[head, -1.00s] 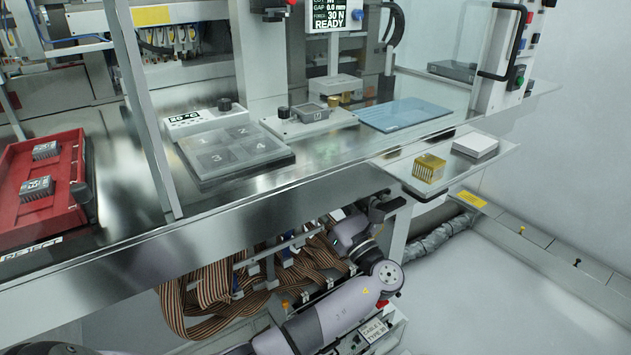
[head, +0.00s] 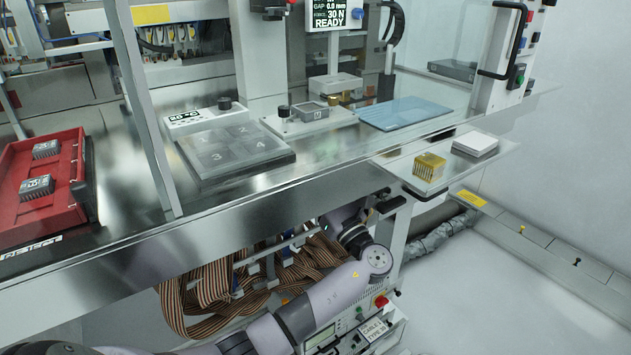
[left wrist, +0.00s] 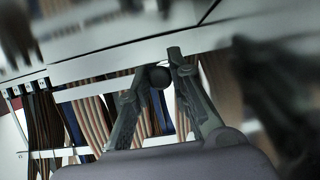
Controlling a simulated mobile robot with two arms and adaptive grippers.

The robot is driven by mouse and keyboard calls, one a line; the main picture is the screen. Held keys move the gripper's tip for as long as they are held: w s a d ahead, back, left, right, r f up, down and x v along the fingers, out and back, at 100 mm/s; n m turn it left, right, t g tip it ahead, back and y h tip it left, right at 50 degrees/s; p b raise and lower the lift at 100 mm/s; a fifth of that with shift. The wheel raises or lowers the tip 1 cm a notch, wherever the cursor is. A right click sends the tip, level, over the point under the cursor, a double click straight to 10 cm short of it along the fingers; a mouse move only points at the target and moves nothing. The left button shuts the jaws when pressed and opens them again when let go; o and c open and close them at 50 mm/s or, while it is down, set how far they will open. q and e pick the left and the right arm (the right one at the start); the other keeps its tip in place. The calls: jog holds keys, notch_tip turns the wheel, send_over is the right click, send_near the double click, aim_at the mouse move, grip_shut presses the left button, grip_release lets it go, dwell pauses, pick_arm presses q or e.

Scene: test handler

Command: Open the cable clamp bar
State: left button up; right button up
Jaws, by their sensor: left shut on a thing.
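Striped ribbon cables (head: 215,290) hang below the steel counter, with pale bars (head: 300,240) across them. In the left wrist view, ribbon cables (left wrist: 90,125) hang behind a thin pale rail, under a long light-grey bar (left wrist: 110,66). My left gripper (left wrist: 166,62) is shut on a dark round knob (left wrist: 158,77) just below that bar. I cannot tell whether the knob belongs to the cable clamp bar. In the head view my left arm reaches in under the counter's front edge; its fingertips cannot be made out there. My right gripper is in neither view.
The steel counter edge (head: 200,232) overhangs my arm. A glass shelf (head: 455,172) with a gold block (head: 429,167) sticks out at the right. A box labelled cable type (head: 350,330) stands below. The floor at right is mostly free.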

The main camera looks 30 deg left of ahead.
pick_arm(q)
grip_shut()
jog(key=shift+s, duration=0.1)
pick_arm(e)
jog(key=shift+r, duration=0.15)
